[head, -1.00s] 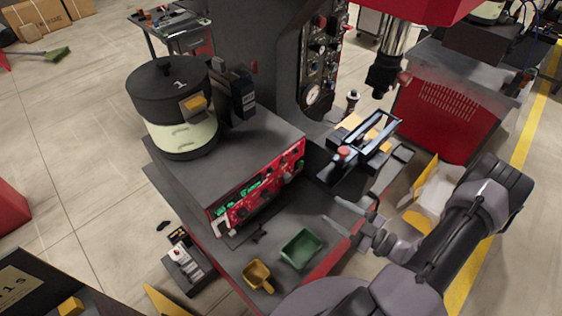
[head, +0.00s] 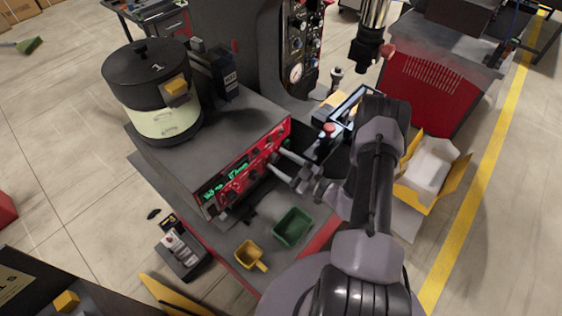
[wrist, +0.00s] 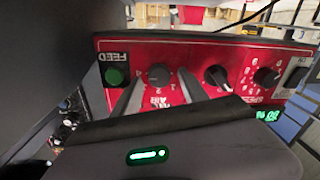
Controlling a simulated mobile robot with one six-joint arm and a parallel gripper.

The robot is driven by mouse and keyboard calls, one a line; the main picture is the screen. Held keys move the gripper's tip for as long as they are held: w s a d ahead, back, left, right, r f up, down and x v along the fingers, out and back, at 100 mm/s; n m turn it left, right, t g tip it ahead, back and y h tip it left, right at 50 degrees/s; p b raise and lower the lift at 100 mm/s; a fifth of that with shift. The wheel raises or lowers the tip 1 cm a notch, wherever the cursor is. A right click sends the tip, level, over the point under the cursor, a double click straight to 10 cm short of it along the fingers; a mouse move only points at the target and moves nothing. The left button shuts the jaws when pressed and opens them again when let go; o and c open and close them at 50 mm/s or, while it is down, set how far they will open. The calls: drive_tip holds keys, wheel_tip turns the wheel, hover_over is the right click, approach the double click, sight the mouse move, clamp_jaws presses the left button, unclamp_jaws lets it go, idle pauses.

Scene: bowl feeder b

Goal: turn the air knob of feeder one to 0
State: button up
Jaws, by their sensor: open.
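Feeder one (head: 150,75) is a dark lidded drum marked 1, on a grey housing with a red control panel (head: 243,166). In the wrist view the panel (wrist: 140,48) shows the air knob (wrist: 158,75), dark and round, above its AIR label. My gripper (head: 277,160) is open, its fingers pointing at the right part of the panel. In the wrist view the fingertips of my gripper (wrist: 160,72) appear on either side of the air knob. I cannot tell whether they touch it. The knob's exact setting is unclear.
A green FEED button (wrist: 115,76) is left of the air knob. A second knob (wrist: 217,77) and a speed knob (wrist: 266,77) are to its right. A green bin (head: 293,228) and a yellow scoop (head: 249,255) lie below the panel.

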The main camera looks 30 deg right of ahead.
drive_tip(key=shift+c, duration=0.2)
clamp_jaws()
